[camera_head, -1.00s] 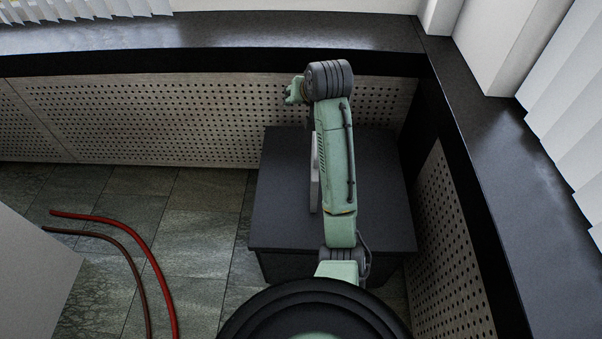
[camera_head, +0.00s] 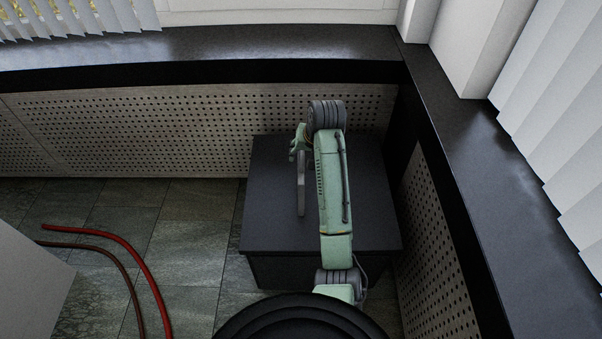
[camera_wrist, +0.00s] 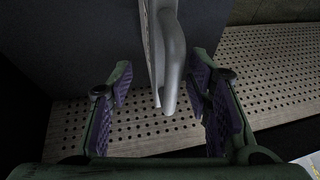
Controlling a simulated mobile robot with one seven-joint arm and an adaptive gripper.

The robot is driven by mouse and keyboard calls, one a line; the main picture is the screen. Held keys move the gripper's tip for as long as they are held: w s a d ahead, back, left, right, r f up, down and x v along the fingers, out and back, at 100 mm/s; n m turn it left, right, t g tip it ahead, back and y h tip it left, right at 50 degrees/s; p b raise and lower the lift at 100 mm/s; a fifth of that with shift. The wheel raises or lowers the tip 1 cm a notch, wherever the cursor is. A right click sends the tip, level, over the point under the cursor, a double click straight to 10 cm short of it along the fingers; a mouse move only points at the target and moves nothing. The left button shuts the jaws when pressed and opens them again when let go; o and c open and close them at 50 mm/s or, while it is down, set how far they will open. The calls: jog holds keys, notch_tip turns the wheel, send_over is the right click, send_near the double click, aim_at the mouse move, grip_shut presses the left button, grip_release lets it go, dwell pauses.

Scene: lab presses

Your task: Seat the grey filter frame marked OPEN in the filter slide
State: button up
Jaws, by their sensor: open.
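A thin grey upright piece (camera_head: 301,190) stands over the dark cabinet top, partly hidden by my arm. In the wrist view a grey piece, seen nearly edge-on with a rounded bar (camera_wrist: 172,60), reaches down between my fingers. I cannot tell whether it is the filter frame or the filter slide; no OPEN marking shows. My gripper (camera_wrist: 161,75) is open, with purple pads on either side of the grey piece and visible gaps on both sides. In the head view my gripper (camera_head: 298,142) is small, at the far end of the grey piece.
The dark cabinet (camera_head: 270,225) stands in the corner. A perforated panel (camera_head: 130,130) runs behind it and another (camera_head: 430,250) runs along its right side, under dark ledges. Red hoses (camera_head: 125,250) lie on the tiled floor at left. The left of the cabinet top is clear.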

jog(key=shift+p+x, duration=0.3)
jog(key=shift+x, duration=1.6)
jog(key=shift+c, duration=0.5)
grip_shut()
